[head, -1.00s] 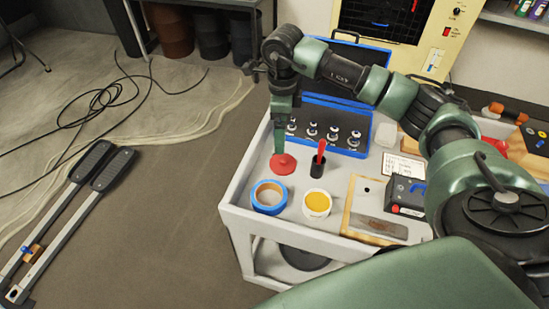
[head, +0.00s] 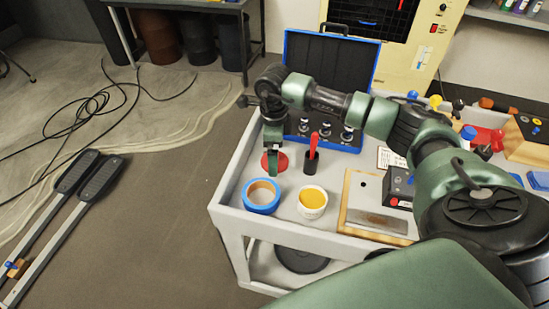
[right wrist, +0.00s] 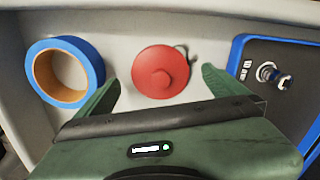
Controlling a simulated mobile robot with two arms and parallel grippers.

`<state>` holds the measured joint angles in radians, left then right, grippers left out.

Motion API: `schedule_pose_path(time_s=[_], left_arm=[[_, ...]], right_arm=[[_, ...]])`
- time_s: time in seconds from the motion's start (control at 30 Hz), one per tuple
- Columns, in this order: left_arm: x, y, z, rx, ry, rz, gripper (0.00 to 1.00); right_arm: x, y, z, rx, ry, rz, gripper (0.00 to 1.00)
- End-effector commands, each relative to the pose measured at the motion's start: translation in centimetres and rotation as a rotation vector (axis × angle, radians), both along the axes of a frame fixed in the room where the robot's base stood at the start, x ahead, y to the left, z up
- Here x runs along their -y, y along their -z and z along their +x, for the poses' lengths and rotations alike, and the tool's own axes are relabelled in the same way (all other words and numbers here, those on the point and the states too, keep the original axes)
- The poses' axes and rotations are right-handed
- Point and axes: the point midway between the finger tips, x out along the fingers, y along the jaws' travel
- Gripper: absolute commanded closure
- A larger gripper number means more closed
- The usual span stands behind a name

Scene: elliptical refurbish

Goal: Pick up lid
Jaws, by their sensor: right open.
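In the right wrist view the whole lid (right wrist: 160,72) shows between the two green fingertips, touching neither as far as I can see. My right gripper (right wrist: 160,85) is open and empty, pointing down over the lid; it also shows in the head view (head: 273,168). An open white tub with yellow contents (head: 313,198) stands in front of the lid. My left gripper is out of view.
A blue tape roll (head: 262,195) lies close in front of the lid, left in the wrist view (right wrist: 64,72). A black holder with a red-handled tool (head: 312,158) stands to its right. An open blue case (head: 330,85) is behind. The cart rim (head: 228,180) is close on the left.

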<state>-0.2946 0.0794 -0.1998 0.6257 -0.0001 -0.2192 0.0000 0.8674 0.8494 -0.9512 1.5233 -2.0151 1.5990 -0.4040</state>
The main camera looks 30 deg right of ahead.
Motion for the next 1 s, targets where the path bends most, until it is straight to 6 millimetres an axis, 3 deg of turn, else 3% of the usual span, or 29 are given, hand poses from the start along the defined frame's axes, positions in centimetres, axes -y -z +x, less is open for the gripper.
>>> schedule_pose_path(time_s=[0.13, 0.37, 0.4, 0.47, 0.6, 1.0], left_arm=[[0.0, -0.3, -0.6, -0.009, 0.0, 0.001, 0.59], [-0.1, -0.2, -0.9, -0.014, 0.0, 0.001, 0.59], [-0.1, -0.2, -0.9, -0.014, 0.0, 0.001, 0.59], [-0.1, -0.2, -0.9, -0.014, 0.001, 0.001, 0.59], [-0.1, -0.2, -0.9, -0.014, 0.001, 0.001, 0.59], [-0.1, -0.1, -0.9, -0.014, 0.001, 0.001, 0.59]], right_arm=[[-0.2, 1.5, 0.0, -0.001, -0.002, 0.002, 0.0], [-0.1, 1.8, 0.0, 0.001, -0.002, 0.001, 0.0], [-0.1, 1.8, 0.0, 0.001, -0.002, 0.001, 0.03], [-0.1, 1.8, 0.0, 0.001, -0.002, 0.001, 0.19], [-0.1, 1.8, 0.0, 0.001, -0.002, 0.001, 0.58], [-0.1, 1.1, 0.1, 0.003, -0.001, 0.002, 0.61]])
